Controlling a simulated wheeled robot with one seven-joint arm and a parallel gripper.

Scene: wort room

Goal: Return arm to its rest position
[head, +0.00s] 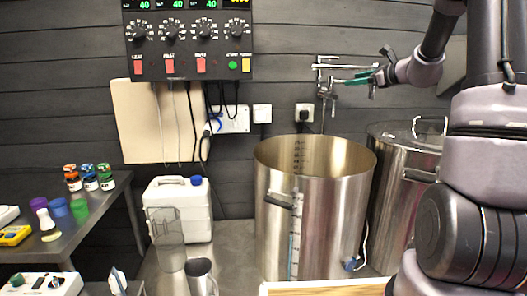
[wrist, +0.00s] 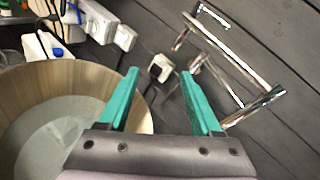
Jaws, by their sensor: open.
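My gripper (head: 362,78) is at the upper right in the head view, raised above the large steel pot and close to the metal wall rack (head: 325,75). In the wrist view its two green fingers (wrist: 155,105) are apart with nothing between them. The rack (wrist: 240,75) lies just right of the fingers there; I cannot tell whether they touch. My arm comes in from the right side of the head view.
The open steel pot (head: 315,215) stands below my gripper, with a lidded pot (head: 405,180) to its right. A control box (head: 188,45) hangs on the wall. A white canister (head: 180,215) and a side table (head: 90,215) with jars are at left.

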